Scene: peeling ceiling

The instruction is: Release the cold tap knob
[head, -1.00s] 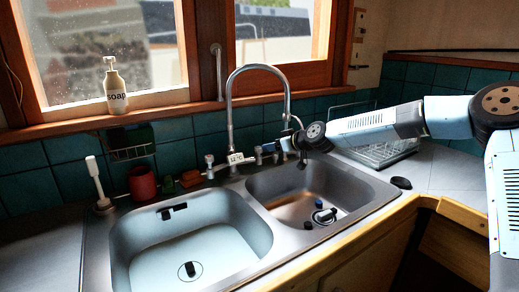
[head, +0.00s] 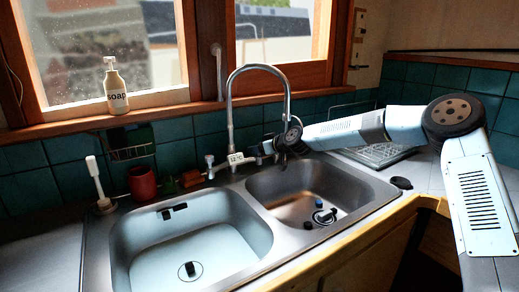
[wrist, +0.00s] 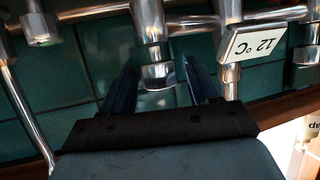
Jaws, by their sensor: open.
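The cold tap knob (wrist: 158,75), a short chrome cylinder, sits between the two dark blue fingers of my gripper (wrist: 160,85) in the wrist view. A finger stands on either side of it, and a gap to each finger shows. My gripper is open. In the head view my gripper (head: 265,149) is at the tap just right of the faucet base, where it largely hides the knob.
The faucet (head: 230,110) rises left of my gripper, with a white 12 °C display (head: 235,158) at its base. The other tap knob (head: 210,163) stands further left. The double sink (head: 205,230) lies below; the dish rack (head: 378,153) is at right.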

